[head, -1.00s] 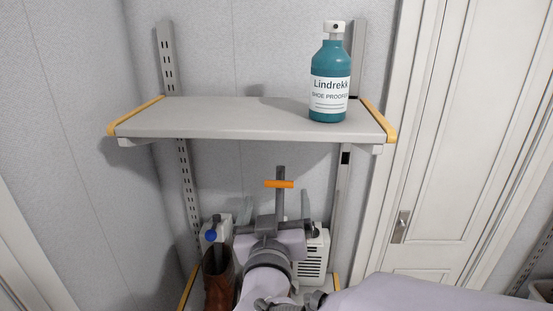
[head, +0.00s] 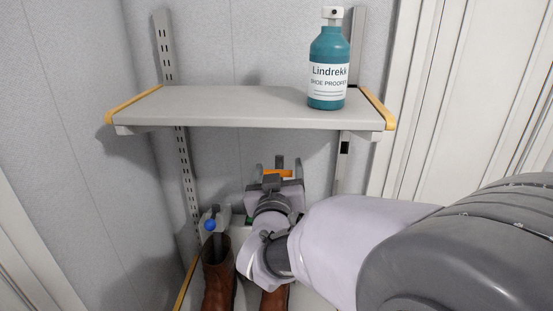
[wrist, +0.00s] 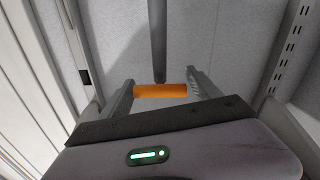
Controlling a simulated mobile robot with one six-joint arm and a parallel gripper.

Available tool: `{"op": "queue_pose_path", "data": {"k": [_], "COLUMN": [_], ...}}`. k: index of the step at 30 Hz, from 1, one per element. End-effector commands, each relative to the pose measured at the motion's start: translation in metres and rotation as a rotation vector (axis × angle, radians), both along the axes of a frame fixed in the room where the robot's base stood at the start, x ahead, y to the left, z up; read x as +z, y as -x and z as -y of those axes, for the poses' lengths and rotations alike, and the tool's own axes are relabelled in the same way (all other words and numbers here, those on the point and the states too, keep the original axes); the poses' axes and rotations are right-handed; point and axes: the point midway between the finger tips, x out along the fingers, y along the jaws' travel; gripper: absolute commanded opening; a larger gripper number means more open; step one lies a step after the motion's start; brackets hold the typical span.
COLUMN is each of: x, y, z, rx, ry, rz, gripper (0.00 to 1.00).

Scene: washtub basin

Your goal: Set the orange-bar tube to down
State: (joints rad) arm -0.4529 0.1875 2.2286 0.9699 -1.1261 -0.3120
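The orange-bar tube is a grey upright tube (head: 280,161) with a short orange crossbar (head: 278,173), behind my gripper in the head view. In the wrist view the orange bar (wrist: 160,91) lies crosswise, with the grey tube (wrist: 158,42) running up from it in the picture. My gripper (wrist: 160,87) is open, its two fingers spread towards either end of the bar. I cannot tell whether they touch it. The head view also shows my gripper (head: 280,170) at the bar. The lower tube is hidden behind my arm.
A grey shelf (head: 240,107) with yellow ends is above my gripper, bearing a teal shoe-proofer bottle (head: 328,70). At lower left a blue-knobbed tube (head: 210,225) stands in a brown boot (head: 218,275). Another brown boot (head: 275,300) is partly under my arm.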

Motion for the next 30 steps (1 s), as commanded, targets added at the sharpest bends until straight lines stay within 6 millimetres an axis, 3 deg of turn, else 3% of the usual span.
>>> {"op": "queue_pose_path", "data": {"k": [1, 7, 14, 24, 30], "x": [0.0, 0.0, -0.016, -0.089, -0.086], "y": [0.0, 0.0, 0.003, 0.023, 0.025], "z": [0.0, 0.0, 0.0, -0.002, -0.002], "rx": [0.0, 0.0, 0.0, 0.0, -0.001], "ry": [0.0, 0.0, -0.001, -0.002, -0.002], "rz": [0.0, 0.0, 0.001, 0.0, 0.0], "gripper": [0.37, 0.0, 0.0, 0.0, 0.0]}}
